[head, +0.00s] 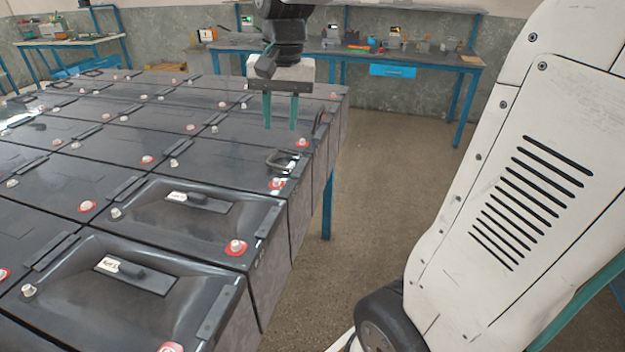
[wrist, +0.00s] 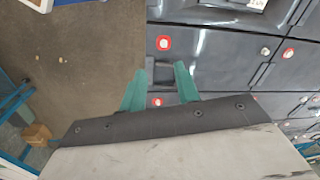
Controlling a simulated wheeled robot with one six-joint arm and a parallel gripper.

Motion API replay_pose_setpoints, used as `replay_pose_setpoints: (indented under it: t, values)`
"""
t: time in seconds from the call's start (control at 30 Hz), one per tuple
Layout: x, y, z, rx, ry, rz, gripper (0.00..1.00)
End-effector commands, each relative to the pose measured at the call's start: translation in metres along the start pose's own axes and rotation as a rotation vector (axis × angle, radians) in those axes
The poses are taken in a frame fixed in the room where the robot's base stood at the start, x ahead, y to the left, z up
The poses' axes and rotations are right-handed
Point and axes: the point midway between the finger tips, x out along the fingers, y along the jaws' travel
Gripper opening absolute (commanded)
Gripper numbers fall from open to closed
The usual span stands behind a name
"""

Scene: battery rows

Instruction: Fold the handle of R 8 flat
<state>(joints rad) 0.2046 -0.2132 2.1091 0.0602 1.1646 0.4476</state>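My gripper (head: 281,114) hangs over the right end of the battery rows, its two green fingers apart with nothing between them in the head view. A dark raised loop handle (head: 285,160) stands on a battery just below and in front of it. Another dark handle (head: 319,124) stands up at the right edge, right of the fingers. In the wrist view my gripper (wrist: 160,78) has a dark handle (wrist: 163,72) showing between its fingertips; I cannot tell any contact. No label reading R 8 is legible, so I cannot tell which handle is R 8.
Two nearer batteries have flat-lying handles (head: 200,200) (head: 125,268) with white tags. Red-ringed terminals (head: 236,247) stick up across the tops. A workbench (head: 400,56) stands at the back. Bare floor (head: 370,180) lies right of the batteries.

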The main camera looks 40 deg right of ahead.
Motion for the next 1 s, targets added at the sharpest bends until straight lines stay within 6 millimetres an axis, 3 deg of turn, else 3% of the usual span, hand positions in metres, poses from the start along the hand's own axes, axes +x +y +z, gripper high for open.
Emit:
replay_pose_setpoints:
  t: [0.33, 0.7, 1.0]
  values:
    - [-0.003, 0.016, 0.069, -0.209, 0.014, 0.007, 0.32]
    - [0.007, 0.042, 0.136, -0.435, 0.025, 0.018, 0.32]
    - [0.017, 0.057, 0.165, -0.547, 0.030, 0.024, 0.32]
